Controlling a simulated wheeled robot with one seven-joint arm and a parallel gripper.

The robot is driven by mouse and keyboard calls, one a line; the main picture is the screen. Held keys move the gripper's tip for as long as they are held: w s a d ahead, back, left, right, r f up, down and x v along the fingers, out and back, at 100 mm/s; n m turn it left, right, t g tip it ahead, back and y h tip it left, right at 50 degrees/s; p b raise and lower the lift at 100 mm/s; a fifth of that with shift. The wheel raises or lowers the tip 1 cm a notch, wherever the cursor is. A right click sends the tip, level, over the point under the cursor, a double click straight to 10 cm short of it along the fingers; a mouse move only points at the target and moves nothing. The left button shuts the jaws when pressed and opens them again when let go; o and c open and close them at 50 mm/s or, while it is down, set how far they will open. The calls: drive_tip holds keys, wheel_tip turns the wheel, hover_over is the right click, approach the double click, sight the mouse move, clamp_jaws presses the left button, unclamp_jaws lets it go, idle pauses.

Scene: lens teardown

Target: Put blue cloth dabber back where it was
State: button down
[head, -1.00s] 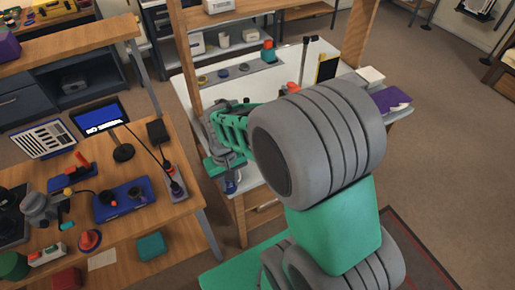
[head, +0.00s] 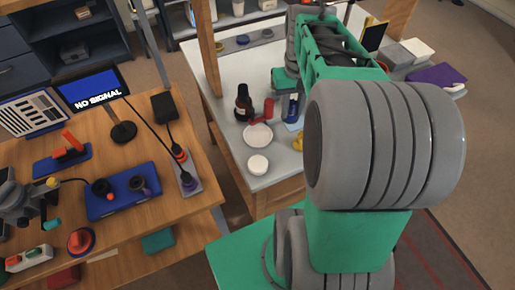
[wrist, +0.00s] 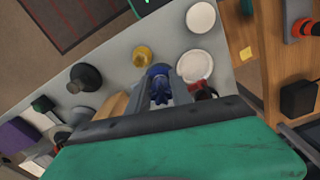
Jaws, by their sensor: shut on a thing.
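The blue cloth dabber (head: 290,106) is upright below my gripper (head: 286,84) in the head view, over the right part of the pale workbench top (head: 222,82). In the wrist view the dabber (wrist: 158,88) sits between the two grey fingers of my gripper (wrist: 159,84), which are shut on it. I cannot tell whether its foot touches the bench. A light blue patch (head: 295,126) lies just below it in the head view. My arm hides the bench to the right.
Near the dabber are a dark bottle (head: 243,104), a red item (head: 268,108), a white dish (head: 257,136), a white round lid (head: 257,165) and a small yellow piece (head: 301,141). A purple cloth (head: 436,75) lies at right. A wooden post (head: 209,60) rises at the bench's left.

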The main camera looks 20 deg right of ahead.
drive_tip(key=s+d+b, duration=0.2)
drive_tip(key=d, duration=0.1)
drive_tip(key=shift+m, duration=0.4)
drive_tip(key=w+a+f, duration=0.2)
drive_tip(key=a+f, duration=0.1)
drive_tip(key=w+a+f+p, duration=0.1)
drive_tip(key=w+a+f, duration=0.1)
drive_tip(key=w+a, duration=0.1)
drive_tip(key=w+a+f, duration=0.3)
drive_tip(key=a, duration=0.1)
drive_tip(key=shift+w+f+p, duration=0.1)
drive_tip(key=shift+f+p, duration=0.25)
drive_tip(key=shift+p, duration=0.05)
wheel_tip(320, 180, down, 3)
drive_tip(key=shift+a, duration=0.15)
drive_tip(key=shift+w+f, duration=0.1)
drive_tip(key=shift+f, duration=0.25)
drive_tip(key=c, duration=1.1)
unclamp_jaws()
drive_tip(key=shift+c, duration=0.2)
